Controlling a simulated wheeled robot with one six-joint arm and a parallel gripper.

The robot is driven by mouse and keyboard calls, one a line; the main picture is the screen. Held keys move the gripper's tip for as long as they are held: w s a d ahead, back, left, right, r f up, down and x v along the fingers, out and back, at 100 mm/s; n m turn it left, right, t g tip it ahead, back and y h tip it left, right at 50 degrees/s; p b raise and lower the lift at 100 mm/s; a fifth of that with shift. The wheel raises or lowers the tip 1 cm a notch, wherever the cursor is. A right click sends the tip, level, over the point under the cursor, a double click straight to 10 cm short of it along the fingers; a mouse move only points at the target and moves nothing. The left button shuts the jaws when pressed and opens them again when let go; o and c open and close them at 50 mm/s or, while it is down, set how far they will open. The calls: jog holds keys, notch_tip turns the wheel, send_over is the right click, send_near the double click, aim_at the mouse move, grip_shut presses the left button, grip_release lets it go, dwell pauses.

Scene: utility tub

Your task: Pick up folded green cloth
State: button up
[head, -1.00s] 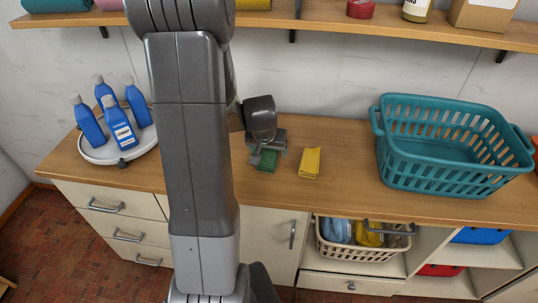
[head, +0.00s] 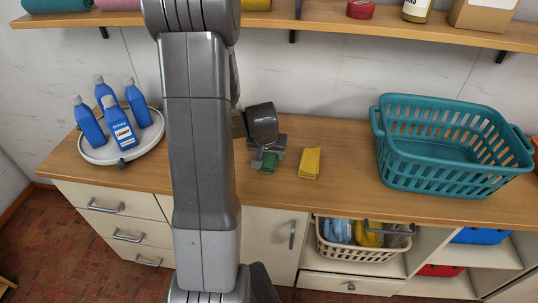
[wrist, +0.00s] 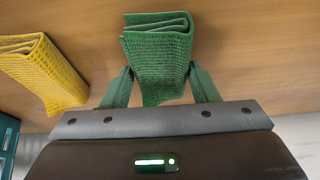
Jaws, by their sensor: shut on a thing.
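The folded green cloth (wrist: 160,62) sits between the two fingers of my gripper (wrist: 160,85) in the wrist view. The fingers press on its left and right sides, and its folded layers show at the far end. In the head view the green cloth (head: 270,161) shows only in part beneath my gripper (head: 263,158), at the counter to the left of the yellow cloth. From these views I cannot tell whether the cloth touches the counter.
A folded yellow cloth (head: 310,163) lies just right of the green one; it also shows in the wrist view (wrist: 45,72). A teal basket (head: 450,183) stands on the counter (head: 345,165) at right. A round tray (head: 93,154) with blue bottles stands at left.

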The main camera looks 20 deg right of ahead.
notch_tip(320, 180, up, 10)
jog(key=shift+p, duration=0.3)
jog(key=o, duration=0.4)
jog(key=shift+c, duration=1.4)
